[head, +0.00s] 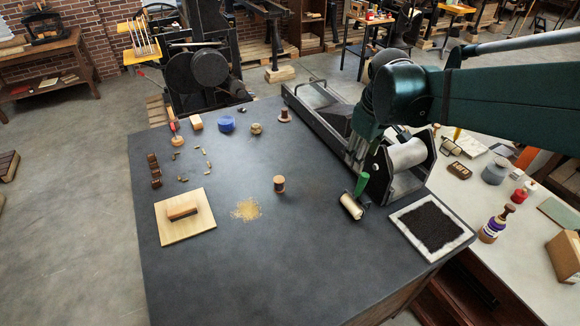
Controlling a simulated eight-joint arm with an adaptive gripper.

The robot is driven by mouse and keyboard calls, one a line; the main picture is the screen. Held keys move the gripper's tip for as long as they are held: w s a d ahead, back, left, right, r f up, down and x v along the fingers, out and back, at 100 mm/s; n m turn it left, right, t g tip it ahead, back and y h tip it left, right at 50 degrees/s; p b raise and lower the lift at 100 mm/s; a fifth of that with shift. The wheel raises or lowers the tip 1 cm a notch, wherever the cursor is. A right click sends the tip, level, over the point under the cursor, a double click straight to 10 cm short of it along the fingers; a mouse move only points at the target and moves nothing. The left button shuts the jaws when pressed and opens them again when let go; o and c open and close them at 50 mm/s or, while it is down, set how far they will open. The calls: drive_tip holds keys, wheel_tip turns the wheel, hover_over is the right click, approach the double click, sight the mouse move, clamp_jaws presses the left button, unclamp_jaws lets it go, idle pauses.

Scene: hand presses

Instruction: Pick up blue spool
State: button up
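A small blue round object (227,124), the only clearly blue thing on the dark tabletop (330,260), stands near its back left. It is too small in the picture to tell whether it is a spool. My gripper (356,164) hangs from the green arm at the right, beside the roller press and well to the right of the blue object. Its fingers point down and are partly lost against the dark press, so their opening cannot be made out. I see nothing held in it.
A brown spool-like piece (279,185) stands mid-table, with small round pieces (256,129) near the blue object. A wooden block sits on a pale board (164,234) at left. The roller press (405,185) and a black-filled tray (455,248) are at right. The front middle is clear.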

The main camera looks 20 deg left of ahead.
drive_tip(key=w+a+f+n+g, duration=0.1)
drive_tip(key=w+a+f+n, duration=0.25)
drive_tip(key=a, duration=0.45)
drive_tip(key=w+a+f+n+g, duration=0.1)
drive_tip(key=w+a+f+n, duration=0.15)
drive_tip(key=a+f, duration=0.4)
drive_tip(key=n+h, duration=0.2)
drive_tip(key=n, duration=0.1)
hover_over(278, 179)
drive_tip(key=shift+g, duration=0.3)
wheel_tip(278, 179, down, 10)
drive_tip(key=shift+f+p, duration=0.25)
drive_tip(key=shift+p, duration=0.05)
drive_tip(key=shift+s+a+f, duration=0.1)
drive_tip(key=shift+a+f, duration=0.2)
drive_tip(key=shift+a, duration=0.05)
drive_tip(key=shift+d+f, duration=0.2)
drive_tip(key=shift+f, duration=1.05)
drive_tip(key=shift+d+f, duration=0.2)
drive_tip(key=shift+f, duration=1.1)
drive_tip(key=shift+d+f, duration=0.15)
drive_tip(key=shift+f, duration=1.15)
drive_tip(key=c, duration=0.8)
